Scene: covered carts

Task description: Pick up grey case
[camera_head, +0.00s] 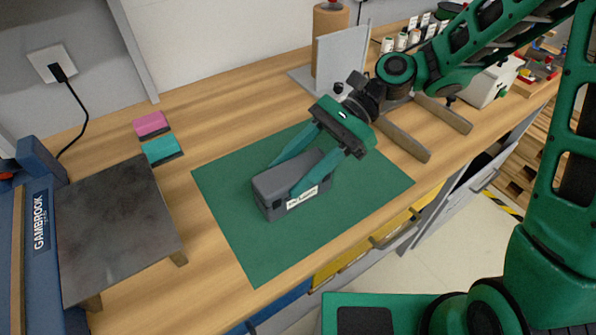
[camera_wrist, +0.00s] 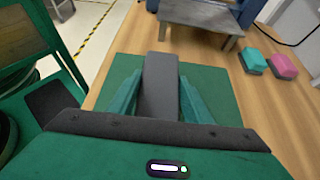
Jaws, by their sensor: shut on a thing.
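The grey case (camera_head: 268,194) is a dark grey box with a white label on its side. It is over the green mat (camera_head: 240,254) on the wooden worktop. My gripper (camera_head: 285,178) comes down from the upper right, with one green finger on each side of the case, shut on it. In the wrist view the case (camera_wrist: 160,82) lies between the two fingers (camera_wrist: 160,100), with the mat (camera_wrist: 220,82) around it. I cannot tell whether the case touches the mat or is slightly above it.
A dark low stand (camera_head: 115,225) is at the left, beside a blue Gambrook item (camera_head: 38,220). Pink (camera_head: 150,123) and teal (camera_head: 161,149) blocks lie behind it. A grey upright plate (camera_head: 340,62) and wooden bars (camera_head: 405,142) are at the back right. The mat is otherwise clear.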

